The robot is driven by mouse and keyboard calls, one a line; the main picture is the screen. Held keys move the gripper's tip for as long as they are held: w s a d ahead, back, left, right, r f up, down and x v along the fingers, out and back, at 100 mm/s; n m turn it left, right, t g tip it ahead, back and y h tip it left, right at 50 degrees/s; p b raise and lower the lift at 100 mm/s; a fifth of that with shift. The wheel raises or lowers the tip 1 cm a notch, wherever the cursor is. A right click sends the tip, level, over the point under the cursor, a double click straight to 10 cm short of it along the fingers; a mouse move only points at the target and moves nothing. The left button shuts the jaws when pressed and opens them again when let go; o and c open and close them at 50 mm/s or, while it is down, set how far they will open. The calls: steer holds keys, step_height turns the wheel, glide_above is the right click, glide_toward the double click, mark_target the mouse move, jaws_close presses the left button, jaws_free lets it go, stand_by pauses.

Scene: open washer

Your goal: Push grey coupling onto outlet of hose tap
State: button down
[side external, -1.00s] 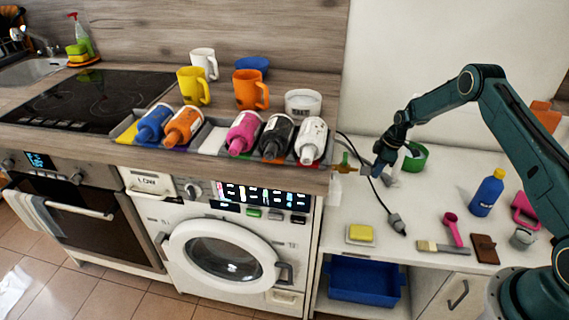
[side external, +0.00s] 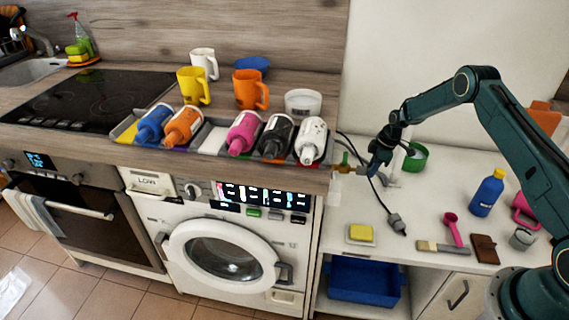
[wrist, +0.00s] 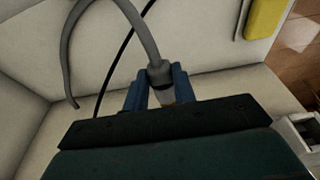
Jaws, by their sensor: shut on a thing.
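My gripper (side external: 372,170) is low over the white worktop, just right of the hose tap. In the wrist view its two blue fingers (wrist: 159,88) are shut on the grey coupling (wrist: 159,73), which has a grey hose running from it. The hose tap (side external: 345,168) has a green handle and sits at the right end of the wooden counter. The tap's outlet is close to my fingers in the side view, but I cannot tell whether the coupling touches it. The tap is not clearly seen in the wrist view.
A black cable with a grey plug (side external: 397,224) hangs in front of my gripper. A green ring-shaped container (side external: 416,157) stands behind it. A yellow sponge (side external: 361,232), a brush (side external: 442,248) and a blue bottle (side external: 487,193) are on the worktop. The counter edge is at the left.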

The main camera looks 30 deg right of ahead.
steer(key=shift+w+a, duration=0.75)
stand_by(0.6)
steer(key=c, duration=1.1)
jaws_free()
steer(key=shift+o, duration=0.2)
steer(key=shift+r, duration=0.15)
steer(key=shift+v, duration=2.35)
steer(key=shift+d+r, duration=0.1)
steer(key=shift+r, duration=0.05)
steer(key=v, duration=1.3)
steer(key=shift+r, duration=0.25)
steer(key=shift+s, duration=0.1)
